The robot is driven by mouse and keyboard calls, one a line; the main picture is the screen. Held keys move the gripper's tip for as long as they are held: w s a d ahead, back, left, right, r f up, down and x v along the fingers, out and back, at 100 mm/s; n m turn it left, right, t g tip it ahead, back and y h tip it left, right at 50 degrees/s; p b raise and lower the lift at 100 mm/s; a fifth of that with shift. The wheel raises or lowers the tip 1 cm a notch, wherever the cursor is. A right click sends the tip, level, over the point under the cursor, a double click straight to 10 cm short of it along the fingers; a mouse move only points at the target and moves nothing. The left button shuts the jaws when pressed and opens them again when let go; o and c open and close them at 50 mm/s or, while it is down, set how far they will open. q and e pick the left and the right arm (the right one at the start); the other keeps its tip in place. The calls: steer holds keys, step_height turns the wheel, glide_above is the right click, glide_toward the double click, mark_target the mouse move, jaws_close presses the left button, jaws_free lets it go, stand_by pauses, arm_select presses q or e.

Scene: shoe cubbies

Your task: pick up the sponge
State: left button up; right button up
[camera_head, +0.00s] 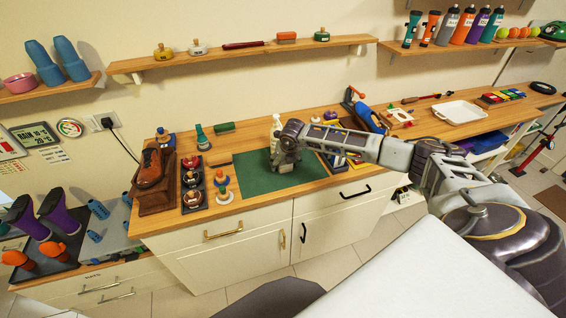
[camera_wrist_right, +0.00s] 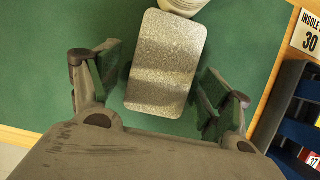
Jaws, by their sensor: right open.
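The sponge (camera_wrist_right: 165,62) is a grey, speckled, rounded block lying on the green mat (camera_wrist_right: 45,50) in the right wrist view. My right gripper (camera_wrist_right: 158,85) is open, with one finger on each side of the sponge and a gap visible on both sides. In the head view my right gripper (camera_head: 286,162) points down over the green mat (camera_head: 250,183) on the wooden counter and hides the sponge. My left gripper is not in view.
A white bottle (camera_head: 276,127) stands just behind the gripper; its base (camera_wrist_right: 184,5) shows beyond the sponge. A compartmented box (camera_wrist_right: 301,105) is at the right. Stacked knobs (camera_head: 222,185) and a shoe on a stand (camera_head: 150,168) are at the left.

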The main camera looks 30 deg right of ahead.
steer(key=c, duration=0.8)
steer(key=shift+r, duration=0.1)
